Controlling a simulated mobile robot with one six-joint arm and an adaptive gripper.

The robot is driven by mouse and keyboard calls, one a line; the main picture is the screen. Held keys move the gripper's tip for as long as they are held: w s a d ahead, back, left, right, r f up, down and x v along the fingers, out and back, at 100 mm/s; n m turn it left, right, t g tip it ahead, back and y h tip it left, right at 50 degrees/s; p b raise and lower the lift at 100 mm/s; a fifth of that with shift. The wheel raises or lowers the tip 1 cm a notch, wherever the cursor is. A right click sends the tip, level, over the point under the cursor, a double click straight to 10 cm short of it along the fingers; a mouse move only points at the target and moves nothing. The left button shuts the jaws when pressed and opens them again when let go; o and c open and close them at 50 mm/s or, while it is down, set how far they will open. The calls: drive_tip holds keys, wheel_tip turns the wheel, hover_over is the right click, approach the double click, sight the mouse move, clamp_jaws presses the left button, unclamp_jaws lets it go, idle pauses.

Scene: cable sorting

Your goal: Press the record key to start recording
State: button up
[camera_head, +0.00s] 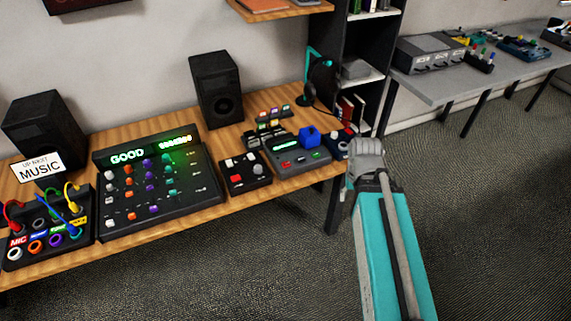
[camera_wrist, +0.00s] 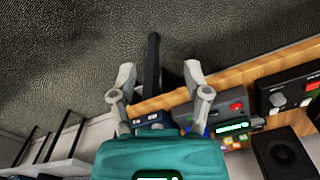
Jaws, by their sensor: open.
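The recorder (camera_head: 297,152) is a small dark grey box with a lit green display, near the right end of the wooden table. A red key (camera_head: 286,164), which looks like the record key, sits at its front left, with green keys beside it. In the wrist view the recorder shows right of my gripper, with the red key (camera_wrist: 236,106) in plain sight. My gripper (camera_head: 366,150) is to the right of the recorder, past the table's right end and apart from the key. In the wrist view my gripper (camera_wrist: 157,82) has its fingers spread, with nothing between them.
A headphone stand (camera_head: 308,85) and bookshelf (camera_head: 362,60) are behind. Open floor lies in front.

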clamp_jaws()
idle(1.3)
